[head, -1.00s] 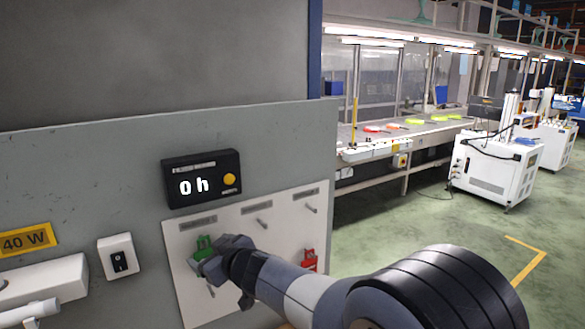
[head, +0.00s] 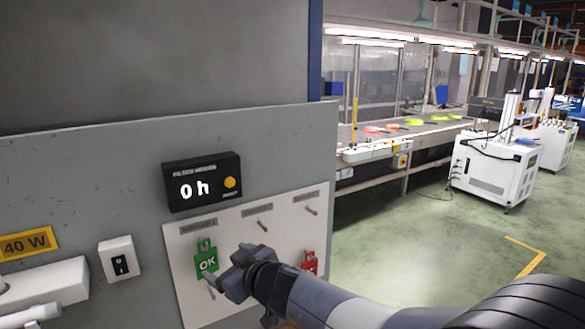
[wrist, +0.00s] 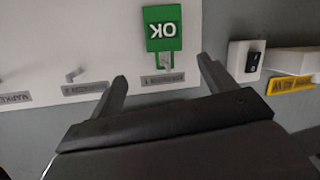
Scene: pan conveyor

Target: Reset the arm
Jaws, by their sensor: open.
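My gripper (head: 222,285) is at the lower middle of the head view, in front of the white peg board, just right of and below the green OK tag. In the wrist view its two fingers (wrist: 164,85) are spread apart with nothing between them. The green OK tag (head: 206,262) hangs on the board under the left label. It shows upside down beyond the fingertips in the wrist view (wrist: 162,30). My arm runs from the lower right and partly hides a red tag (head: 309,262) on the board.
The white board (head: 270,212) has bare pegs at its middle and right labels. A switch (head: 120,262) and a 40 W label (head: 27,243) are at left. Open green floor lies right, before a conveyor bench (head: 400,140).

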